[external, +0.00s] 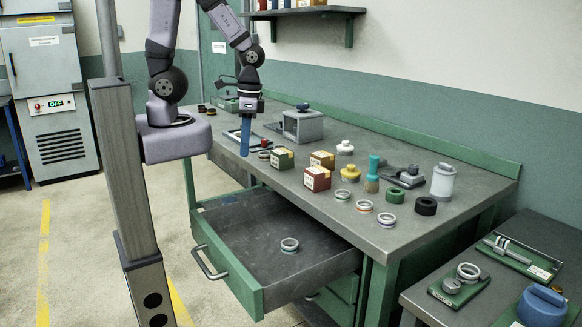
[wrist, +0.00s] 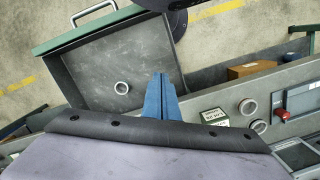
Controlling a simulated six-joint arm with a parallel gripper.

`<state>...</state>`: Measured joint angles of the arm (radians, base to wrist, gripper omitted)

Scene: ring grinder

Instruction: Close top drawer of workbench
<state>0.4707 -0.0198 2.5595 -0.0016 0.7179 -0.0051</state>
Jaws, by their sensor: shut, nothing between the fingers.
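The top drawer (external: 270,245) of the green workbench is pulled out, with its green front (external: 222,262) and grey bar handle (external: 208,264) facing the lower left. The fingers also show in the wrist view (wrist: 160,80).
A side table (external: 480,300) stands at the right. The floor (external: 85,260) left of the drawer is open.

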